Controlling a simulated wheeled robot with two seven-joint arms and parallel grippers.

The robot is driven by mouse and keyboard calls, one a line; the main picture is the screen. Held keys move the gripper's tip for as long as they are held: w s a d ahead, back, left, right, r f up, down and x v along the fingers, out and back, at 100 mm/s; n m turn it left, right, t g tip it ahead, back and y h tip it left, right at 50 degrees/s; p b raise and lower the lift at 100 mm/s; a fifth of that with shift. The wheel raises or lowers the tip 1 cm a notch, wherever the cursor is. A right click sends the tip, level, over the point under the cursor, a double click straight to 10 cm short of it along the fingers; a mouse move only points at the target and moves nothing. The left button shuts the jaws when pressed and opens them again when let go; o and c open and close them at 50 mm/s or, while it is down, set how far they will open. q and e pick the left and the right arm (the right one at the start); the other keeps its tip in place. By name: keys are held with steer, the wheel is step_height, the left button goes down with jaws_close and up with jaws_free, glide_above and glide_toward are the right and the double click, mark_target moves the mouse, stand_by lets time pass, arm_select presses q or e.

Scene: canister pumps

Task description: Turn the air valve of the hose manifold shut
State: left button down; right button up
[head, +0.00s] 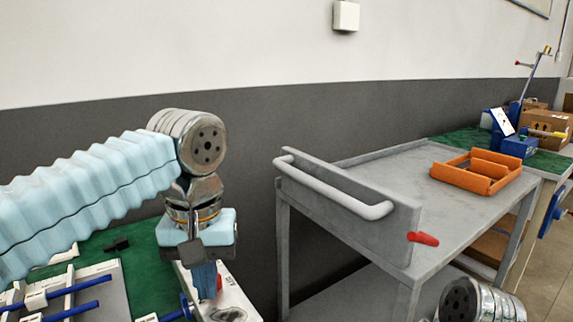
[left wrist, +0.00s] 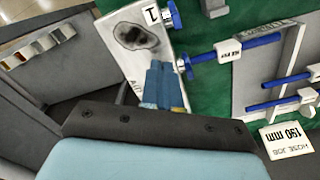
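The hose manifold is a white plate (head: 238,302) on the green bench at the lower left. In the left wrist view the plate (left wrist: 128,62) carries a dark oval mark, a "1" label and a partly covered label that seems to begin "AI". Blue valve handles (left wrist: 170,14) (left wrist: 186,66) stand along its edge. My left gripper (head: 206,282) points down over the plate; its blue fingers (left wrist: 162,72) lie side by side with no clear gap. A small red part (head: 220,283) shows beside the fingertips, perhaps the air valve; the fingers hide the rest. My right gripper is out of view.
A grey fixture with blue rods (left wrist: 252,42) and a "190 mm" card (left wrist: 288,138) lie beside the manifold.

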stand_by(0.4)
arm_select(q)
steer(key=shift+s+p, duration=0.3)
step_height(320, 180, up, 3)
steer(key=shift+r+p, duration=0.2)
steer(key=shift+p, duration=1)
steer(key=shift+r, duration=0.3)
step_height(320, 180, up, 2)
